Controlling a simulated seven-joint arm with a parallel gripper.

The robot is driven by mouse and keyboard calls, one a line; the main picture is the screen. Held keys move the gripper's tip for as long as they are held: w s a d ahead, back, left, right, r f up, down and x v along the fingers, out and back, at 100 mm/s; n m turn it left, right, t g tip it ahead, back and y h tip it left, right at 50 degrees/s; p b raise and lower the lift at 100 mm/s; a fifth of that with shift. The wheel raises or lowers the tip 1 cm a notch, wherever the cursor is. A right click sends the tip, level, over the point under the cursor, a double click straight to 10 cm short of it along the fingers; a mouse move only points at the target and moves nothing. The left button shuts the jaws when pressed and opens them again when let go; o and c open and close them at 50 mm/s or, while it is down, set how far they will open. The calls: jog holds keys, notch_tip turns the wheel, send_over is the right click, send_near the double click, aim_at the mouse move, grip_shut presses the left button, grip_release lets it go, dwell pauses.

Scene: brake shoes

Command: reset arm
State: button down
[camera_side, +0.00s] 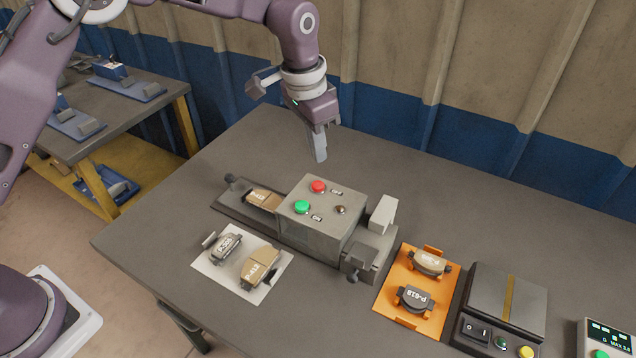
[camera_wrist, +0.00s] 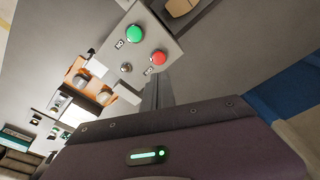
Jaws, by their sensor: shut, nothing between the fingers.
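My gripper (camera_side: 319,146) is shut and empty. It points down above the back of the table, behind the grey control box (camera_side: 325,217). The box has a red button (camera_side: 318,187), a green button (camera_side: 302,207) and a small dark knob. In the wrist view the shut fingers of my gripper (camera_wrist: 157,92) show beside the box, with the red button (camera_wrist: 158,58) and the green button (camera_wrist: 134,33) close by. I cannot tell the exact gap between the fingers and the box.
A tan brake pad (camera_side: 262,198) lies on the machine's left end. A white sheet (camera_side: 214,272) bears two pads. An orange tray (camera_side: 386,298) bears two more. A grey device (camera_side: 508,300) with buttons stands at right. The table's back (camera_side: 400,165) is clear.

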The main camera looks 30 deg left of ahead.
dwell(0.4)
jog(key=s+a+r+n+t, duration=0.1)
jog(key=s+a+r, duration=0.3)
jog(key=s+r, duration=0.3)
jog(key=s+a+r+n+t, duration=0.1)
jog(key=s+a+r, duration=0.3)
jog(key=s+r, duration=0.3)
jog(key=s+a+n+t, duration=0.1)
jog(key=s+a+n, duration=0.1)
jog(key=s, duration=0.8)
jog(key=s+a+n+t, duration=0.1)
jog(key=s+a+n, duration=0.1)
jog(key=s, duration=0.8)
jog(key=shift+s+a+y, duration=0.2)
jog(key=shift+a+y, duration=0.2)
jog(key=shift+a, duration=0.5)
jog(key=shift+r, duration=0.1)
